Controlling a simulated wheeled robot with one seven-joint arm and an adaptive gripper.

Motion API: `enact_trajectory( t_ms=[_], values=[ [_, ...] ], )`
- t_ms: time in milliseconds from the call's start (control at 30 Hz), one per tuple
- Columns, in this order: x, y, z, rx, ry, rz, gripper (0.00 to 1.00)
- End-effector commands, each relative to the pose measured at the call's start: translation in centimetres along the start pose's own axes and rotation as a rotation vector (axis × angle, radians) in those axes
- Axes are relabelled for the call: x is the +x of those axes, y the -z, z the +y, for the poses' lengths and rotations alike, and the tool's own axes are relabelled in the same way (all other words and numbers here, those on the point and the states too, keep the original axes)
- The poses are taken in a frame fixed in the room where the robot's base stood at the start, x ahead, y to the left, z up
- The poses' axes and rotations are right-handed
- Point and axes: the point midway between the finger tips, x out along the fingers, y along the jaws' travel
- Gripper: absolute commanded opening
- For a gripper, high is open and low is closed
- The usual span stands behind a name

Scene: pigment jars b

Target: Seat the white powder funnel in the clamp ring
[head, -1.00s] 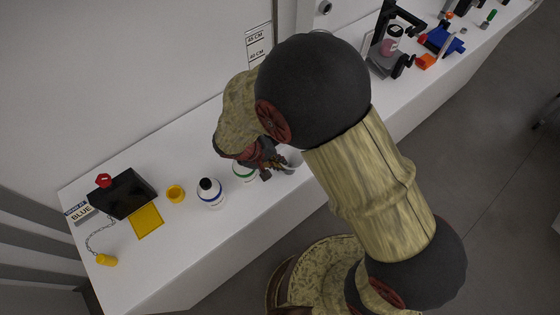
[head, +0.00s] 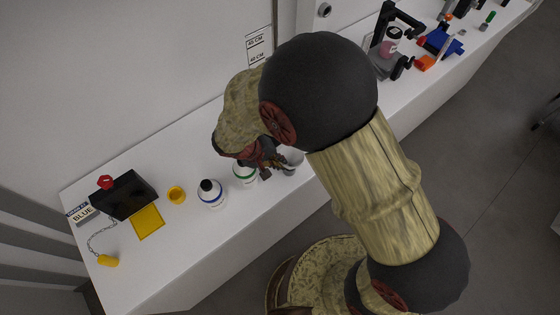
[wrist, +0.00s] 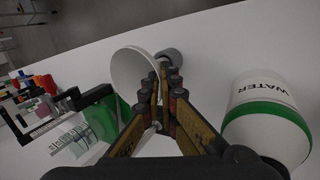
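The white powder funnel (wrist: 133,72) shows in the wrist view as a pale round mouth at my fingertips, partly covered by the left finger. My gripper (wrist: 164,84) has its fingers drawn close together beside the funnel and looks shut on it; the grasped part is mostly hidden. In the head view my gripper (head: 268,168) is low over the bench, beside the green-banded bottle. A black stand (head: 385,18) with an overhanging arm is at the far right of the bench; I cannot make out the clamp ring there.
The WATER bottle (wrist: 268,112) is close to the right finger. A grey cylinder (wrist: 171,58) is just beyond the fingertips. The bench (head: 235,225) is clear in front.

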Motion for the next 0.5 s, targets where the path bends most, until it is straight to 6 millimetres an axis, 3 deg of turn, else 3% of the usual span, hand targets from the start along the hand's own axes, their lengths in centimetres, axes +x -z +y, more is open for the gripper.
enact_trajectory(
  t_ms=[500],
  values=[
    [-2.6, 0.0, 1.5, 0.0, 0.0, 0.0, 0.0]
  ],
)
